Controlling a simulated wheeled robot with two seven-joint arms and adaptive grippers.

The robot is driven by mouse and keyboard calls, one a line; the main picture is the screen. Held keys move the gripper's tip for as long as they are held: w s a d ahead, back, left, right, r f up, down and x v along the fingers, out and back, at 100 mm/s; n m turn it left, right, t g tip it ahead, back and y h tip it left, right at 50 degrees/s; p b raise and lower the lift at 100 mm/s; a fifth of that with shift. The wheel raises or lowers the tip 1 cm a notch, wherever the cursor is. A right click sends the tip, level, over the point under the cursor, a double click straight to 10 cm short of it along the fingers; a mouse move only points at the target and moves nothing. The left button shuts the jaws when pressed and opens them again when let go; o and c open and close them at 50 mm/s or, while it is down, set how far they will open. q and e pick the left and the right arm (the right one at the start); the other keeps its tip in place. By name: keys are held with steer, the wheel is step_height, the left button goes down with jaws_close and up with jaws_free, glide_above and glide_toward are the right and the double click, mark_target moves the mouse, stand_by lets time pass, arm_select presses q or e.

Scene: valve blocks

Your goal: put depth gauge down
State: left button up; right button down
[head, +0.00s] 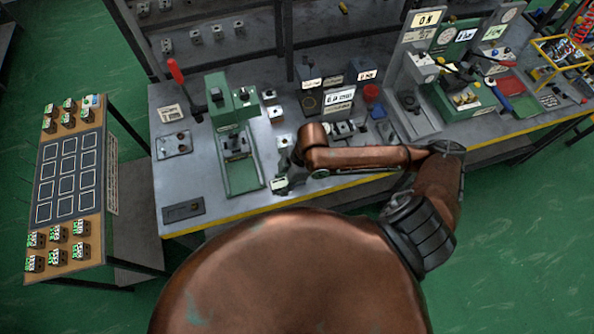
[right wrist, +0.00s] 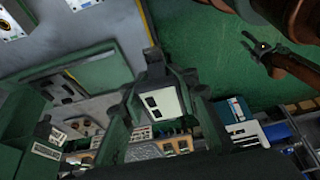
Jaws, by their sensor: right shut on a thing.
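My right gripper (head: 288,176) is at the front edge of the workbench, just right of the green press base, partly covered by my own arm in the head view. It is shut on a small pale piece with dark slots, which I take to be the depth gauge (head: 279,185). In the right wrist view the gauge (right wrist: 165,102) sits between the two dark fingers (right wrist: 160,92). Whether it touches the bench is unclear. My left gripper (right wrist: 260,48) seems to show at the upper right of the right wrist view, over the green floor; its jaws are too small to read.
The green press (head: 238,150) with a red-knobbed lever stands left of my right gripper. A gauge stand (head: 410,100) and a green tester (head: 470,97) stand to the right. A side table (head: 112,160) with valve blocks is at the left. Bare bench lies around the dark plate (head: 183,209).

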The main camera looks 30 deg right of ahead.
steer(key=w+d+f, duration=0.2)
steer(key=d, duration=0.1)
steer(key=w+d+f+p, duration=0.1)
steer(key=w+d+f, duration=0.1)
steer(key=d+f, duration=0.1)
steer(key=w+d+f, duration=0.3)
steer(key=d, duration=0.1)
steer(key=shift+f+p, duration=0.25)
steer(key=shift+p, duration=0.05)
steer(key=shift+w+d+f, duration=0.2)
steer(key=shift+d+f, duration=0.1)
steer(key=shift+f, duration=0.15)
step_height(320, 180, down, 2)
steer(key=shift+f+p, duration=0.15)
steer(key=shift+p, duration=0.3)
steer(key=shift+f, duration=0.45)
steer(key=c, duration=1.5)
jaws_free()
steer(key=shift+f, duration=0.1)
